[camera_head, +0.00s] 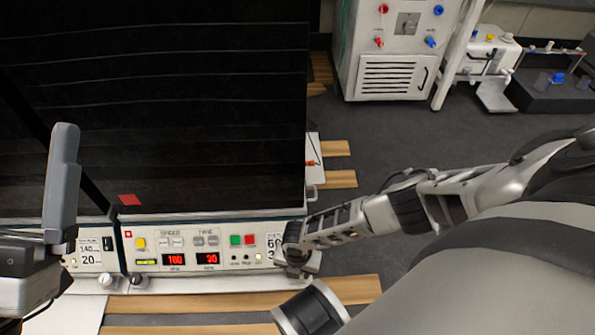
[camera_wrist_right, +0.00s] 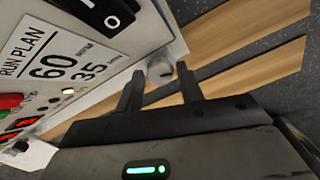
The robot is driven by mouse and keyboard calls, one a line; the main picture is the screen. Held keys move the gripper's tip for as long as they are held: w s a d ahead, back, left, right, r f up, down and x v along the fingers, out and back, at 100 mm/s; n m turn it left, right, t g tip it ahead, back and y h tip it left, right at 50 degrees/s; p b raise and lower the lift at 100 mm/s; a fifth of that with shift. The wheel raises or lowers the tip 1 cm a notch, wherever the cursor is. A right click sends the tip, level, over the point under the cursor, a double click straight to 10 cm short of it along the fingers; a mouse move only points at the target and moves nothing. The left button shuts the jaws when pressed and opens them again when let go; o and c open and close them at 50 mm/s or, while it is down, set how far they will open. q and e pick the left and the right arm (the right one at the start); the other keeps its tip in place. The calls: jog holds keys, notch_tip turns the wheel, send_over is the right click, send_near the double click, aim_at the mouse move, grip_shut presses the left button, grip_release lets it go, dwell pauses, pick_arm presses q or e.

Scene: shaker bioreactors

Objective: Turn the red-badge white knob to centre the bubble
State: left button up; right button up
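A white knob (camera_wrist_right: 158,71) sits at the lower corner of the shaker's front in the right wrist view. My right gripper (camera_wrist_right: 160,82) is open, its two dark fingers on either side of the knob; I cannot tell whether they touch it. In the head view this gripper (camera_head: 297,258) covers the panel's right end and hides that knob. No red badge shows on the knob. A small yellow-green strip (camera_head: 146,262) may be the level; no bubble can be made out. My left gripper (camera_head: 62,190) is at the left edge, partly cut off.
The shaker's panel (camera_head: 222,259) has red readouts, buttons and a small red-and-white mark (camera_head: 128,235) at left. A dark cover (camera_head: 170,110) rises behind it. Wooden slats (camera_head: 230,307) lie in front. A white unit (camera_head: 390,75) stands at the back; grey floor lies between.

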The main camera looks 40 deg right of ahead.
notch_tip(320, 180, up, 6)
jog(key=p, duration=0.4)
jog(key=shift+r, duration=0.25)
pick_arm(q)
notch_tip(320, 180, down, 12)
jog(key=n+g+y+p, duration=0.5)
jog(key=n+y, duration=0.3)
jog(key=n, duration=0.2)
jog(key=shift+s+y, duration=0.35)
jog(key=shift+y, duration=0.05)
pick_arm(e)
notch_tip(320, 180, up, 9)
jog(key=shift+r, duration=0.1)
